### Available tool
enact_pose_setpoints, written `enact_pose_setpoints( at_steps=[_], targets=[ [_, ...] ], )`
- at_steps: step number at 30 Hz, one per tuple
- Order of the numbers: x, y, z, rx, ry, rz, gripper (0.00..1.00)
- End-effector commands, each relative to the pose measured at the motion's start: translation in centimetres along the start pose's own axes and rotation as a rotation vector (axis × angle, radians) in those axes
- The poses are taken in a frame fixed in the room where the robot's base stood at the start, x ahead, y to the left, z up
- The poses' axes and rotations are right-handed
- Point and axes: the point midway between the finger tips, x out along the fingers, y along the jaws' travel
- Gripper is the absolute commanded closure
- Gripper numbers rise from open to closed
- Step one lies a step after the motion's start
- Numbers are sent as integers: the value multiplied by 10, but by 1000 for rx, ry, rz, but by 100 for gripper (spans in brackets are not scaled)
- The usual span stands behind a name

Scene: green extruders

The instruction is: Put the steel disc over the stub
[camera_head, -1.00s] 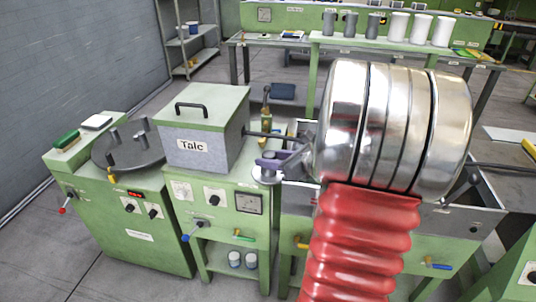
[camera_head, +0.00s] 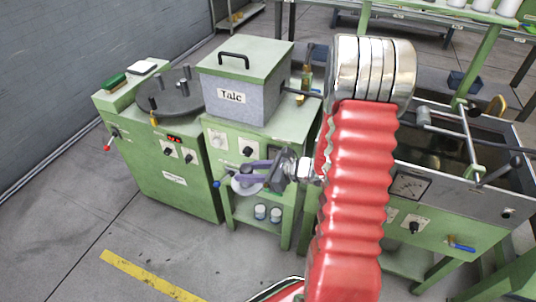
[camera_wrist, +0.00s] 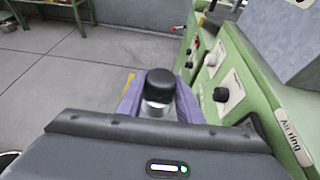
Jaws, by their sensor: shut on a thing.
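My gripper (camera_head: 246,170) has purple fingers. It is shut on the black knob (camera_wrist: 158,84) of the steel disc (camera_head: 243,188). The disc is pale and round and hangs under the fingers, held in the air in front of the green machine with the Talc bin. In the wrist view the fingers (camera_wrist: 160,103) clasp the knob from both sides, and most of the disc is hidden. Short upright posts (camera_head: 187,73) stand on a dark round plate (camera_head: 172,98) on the left machine. I cannot tell whether one of them is the stub.
The Talc bin (camera_head: 235,85) stands on the middle machine, with two small tins (camera_head: 261,211) on its lower shelf. A green machine with an open trough (camera_head: 440,150) is at the right. The floor (camera_head: 75,235) at front left is clear.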

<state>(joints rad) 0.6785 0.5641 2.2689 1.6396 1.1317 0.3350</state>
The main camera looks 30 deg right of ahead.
Motion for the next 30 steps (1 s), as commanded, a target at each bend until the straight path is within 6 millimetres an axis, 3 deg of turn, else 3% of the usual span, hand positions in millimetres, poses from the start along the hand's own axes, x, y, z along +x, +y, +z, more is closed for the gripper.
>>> enact_pose_setpoints(
  at_steps=[6, 12, 17, 30],
  targets=[
    [58, 39, -24, -54, -3, 139, 100],
    [92, 64, -40, -92, -4, 222, 100],
    [100, 70, -44, -102, -5, 243, 100],
    [101, 71, -44, -103, -5, 244, 100]
  ],
)
